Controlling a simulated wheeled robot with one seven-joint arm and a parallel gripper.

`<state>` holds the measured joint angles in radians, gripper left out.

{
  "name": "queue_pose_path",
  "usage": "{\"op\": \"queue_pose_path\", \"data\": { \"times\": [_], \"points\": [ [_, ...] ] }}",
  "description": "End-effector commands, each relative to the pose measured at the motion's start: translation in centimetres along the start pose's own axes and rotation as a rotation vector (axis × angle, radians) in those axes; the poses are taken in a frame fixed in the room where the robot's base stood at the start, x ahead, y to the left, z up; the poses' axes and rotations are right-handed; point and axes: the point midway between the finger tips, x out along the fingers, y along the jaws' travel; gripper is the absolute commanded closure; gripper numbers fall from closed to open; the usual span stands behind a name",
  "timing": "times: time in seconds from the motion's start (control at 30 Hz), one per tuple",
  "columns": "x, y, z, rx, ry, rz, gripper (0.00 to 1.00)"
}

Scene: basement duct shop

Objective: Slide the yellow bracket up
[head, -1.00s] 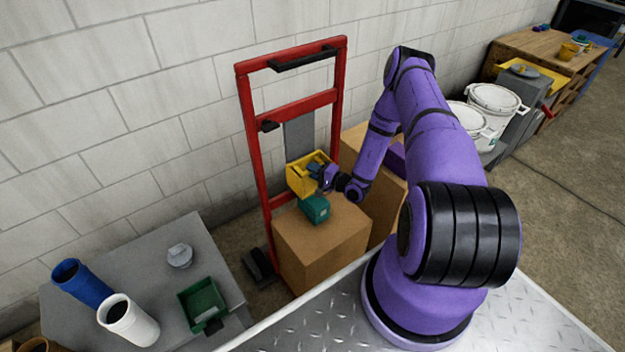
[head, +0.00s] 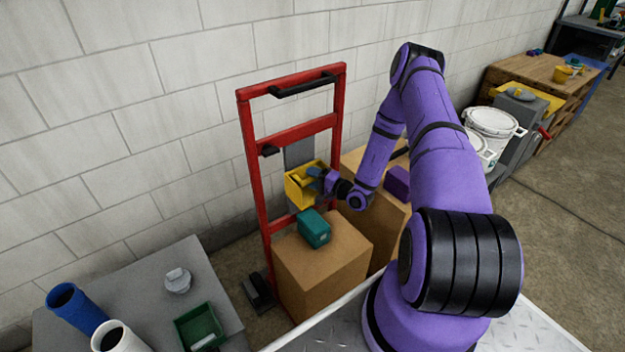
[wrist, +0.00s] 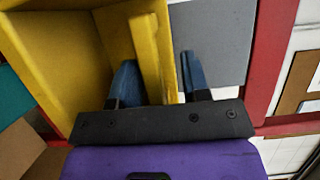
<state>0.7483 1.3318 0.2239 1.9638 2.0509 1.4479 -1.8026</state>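The yellow bracket (head: 299,189) is an open, box-like piece on the red upright frame (head: 252,170), in front of a grey plate (head: 299,151). My gripper (head: 318,178) reaches it from the right. In the wrist view, the blue fingers (wrist: 160,85) stand on either side of a yellow wall of the bracket (wrist: 148,50), the left finger inside the box and the right one outside.
A teal box (head: 314,228) lies on a cardboard box (head: 325,262) just below the bracket. A grey table (head: 135,285) with a green bin (head: 201,325) stands at the left.

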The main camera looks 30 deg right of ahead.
Motion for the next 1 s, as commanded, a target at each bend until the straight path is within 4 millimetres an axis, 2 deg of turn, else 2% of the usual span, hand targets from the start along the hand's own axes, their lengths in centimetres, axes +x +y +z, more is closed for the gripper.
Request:
{"op": "queue_pose_path", "data": {
  "times": [0.23, 0.37, 0.8, 1.0],
  "points": [
    [-0.2, 0.1, 0.1, 0.002, 0.0, 0.004, 0.57],
    [-1.3, 0.2, 0.0, 0.002, 0.001, 0.004, 0.57],
    [-8.9, 0.1, 0.0, 0.002, 0.002, 0.004, 0.57],
    [-10.6, 0.1, 0.0, 0.001, 0.0, 0.002, 0.57]
  ]
}}
